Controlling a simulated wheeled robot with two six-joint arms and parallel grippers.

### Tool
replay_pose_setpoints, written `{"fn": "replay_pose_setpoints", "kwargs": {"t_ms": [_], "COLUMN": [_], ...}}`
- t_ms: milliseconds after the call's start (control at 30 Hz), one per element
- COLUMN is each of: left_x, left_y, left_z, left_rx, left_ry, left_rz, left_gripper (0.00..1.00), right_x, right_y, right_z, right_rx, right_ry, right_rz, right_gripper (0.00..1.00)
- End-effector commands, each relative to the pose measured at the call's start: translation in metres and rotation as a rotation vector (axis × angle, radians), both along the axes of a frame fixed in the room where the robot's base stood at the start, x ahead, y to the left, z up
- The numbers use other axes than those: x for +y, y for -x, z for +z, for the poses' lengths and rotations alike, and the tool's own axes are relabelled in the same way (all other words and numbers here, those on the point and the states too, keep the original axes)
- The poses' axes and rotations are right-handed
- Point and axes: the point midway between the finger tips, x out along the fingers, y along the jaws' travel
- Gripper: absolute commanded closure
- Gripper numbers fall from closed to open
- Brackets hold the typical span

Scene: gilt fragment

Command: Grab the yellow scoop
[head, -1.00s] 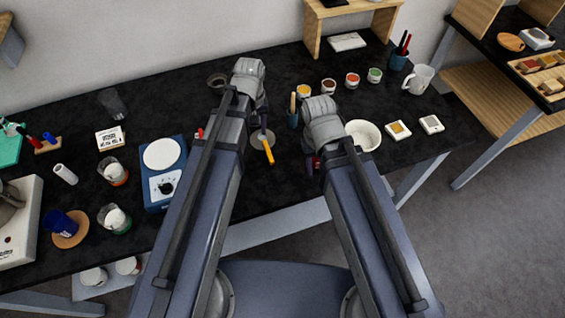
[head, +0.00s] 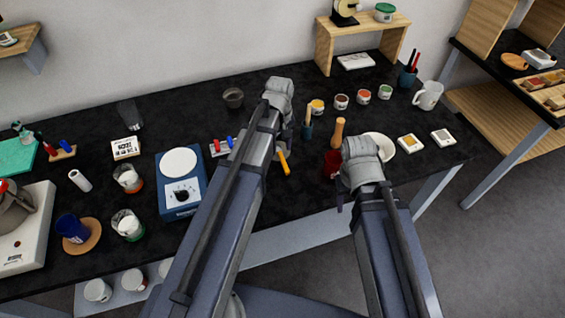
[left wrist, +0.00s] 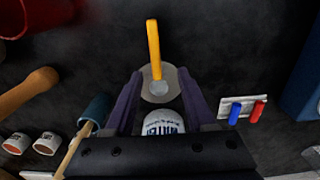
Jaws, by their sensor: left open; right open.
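The yellow scoop (head: 284,163) lies on the black bench, its handle towards me. In the left wrist view its yellow handle (left wrist: 153,48) points up, and its pale round head (left wrist: 158,88) lies between the fingers. My left gripper (left wrist: 160,100) is open above the scoop's head, with nothing held; in the head view its arm partly hides that spot. A white labelled jar (left wrist: 163,122) shows beyond the scoop head, between the fingers. My right gripper (head: 341,192) is open near the bench's front edge, mostly hidden by its wrist.
A red container (head: 331,165) and wooden pestle (head: 338,132) are beside the right wrist. A white bowl (head: 384,146) is right of it.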

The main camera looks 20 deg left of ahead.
Motion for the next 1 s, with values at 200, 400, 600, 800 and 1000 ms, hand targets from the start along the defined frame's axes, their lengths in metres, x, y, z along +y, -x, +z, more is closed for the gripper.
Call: {"fn": "replay_pose_setpoints", "kwargs": {"t_ms": [200,400,600,800,1000], "left_x": [-0.001,-0.004,-0.006,-0.006,-0.006], "left_y": [0.000,-0.002,-0.003,-0.003,-0.003], "left_z": [-0.005,-0.026,-0.050,-0.052,-0.051], "left_rx": [0.000,0.000,0.000,0.000,0.000], "left_ry": [0.000,0.000,0.000,0.000,0.000], "left_rz": [-0.001,-0.001,-0.001,-0.001,-0.001], "left_gripper": [0.45,0.45,0.45,0.45,0.53], "right_x": [0.000,0.000,0.000,0.000,0.000], "right_y": [0.000,0.000,0.000,0.000,0.000], "right_z": [-0.005,-0.026,-0.050,-0.052,-0.051], "right_rx": [0.000,0.000,0.000,0.000,0.000], "right_ry": [0.000,0.000,0.000,0.000,0.000], "right_rz": [0.000,0.000,0.000,0.000,0.000], "right_gripper": [0.50,0.50,0.50,0.50,0.50]}}
